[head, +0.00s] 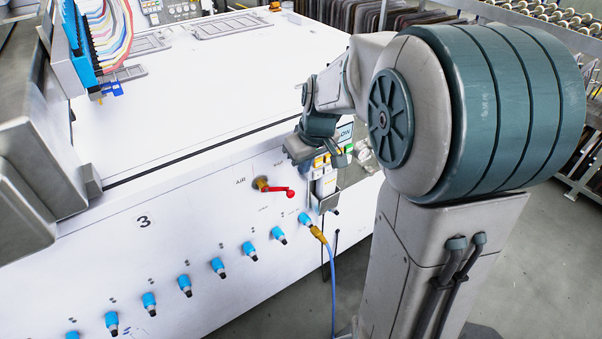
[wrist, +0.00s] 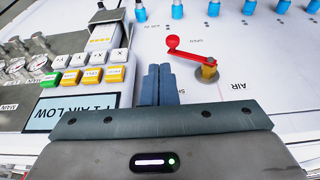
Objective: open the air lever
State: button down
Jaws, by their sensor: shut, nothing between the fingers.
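The air lever (head: 278,190) is a red handle on a brass valve stem, on the white front panel of the machine. In the head view its handle points right from the stem. In the wrist view the lever (wrist: 195,54) lies right of my fingers, its red knob near the top and its brass stem at the lower right. My gripper (wrist: 158,72) is shut and empty, its two dark fingers together. The fingertips are apart from the lever, to the left of its knob in the picture.
A row of blue fittings (head: 218,266) runs below the lever. A yellow-ended blue hose (head: 331,270) hangs from one.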

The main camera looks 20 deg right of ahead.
jog(key=shift+v, duration=2.2)
jog(key=shift+p, duration=0.3)
jog(key=a+r+p, duration=0.2)
jog(key=a, duration=0.1)
jog(key=shift+s+a+r, duration=0.1)
jog(key=shift+s+a, duration=0.1)
jog(key=shift+a, duration=0.15)
jog(key=b, duration=0.2)
send_near(289, 191)
jog(key=x, duration=0.5)
jog(key=shift+w+a, duration=0.15)
jog(key=shift+a, duration=0.1)
jog(key=shift+d+f+b, duration=0.15)
jog(key=shift+f+b, duration=0.2)
jog(key=shift+f, duration=0.35)
jog(key=shift+f, duration=0.15)
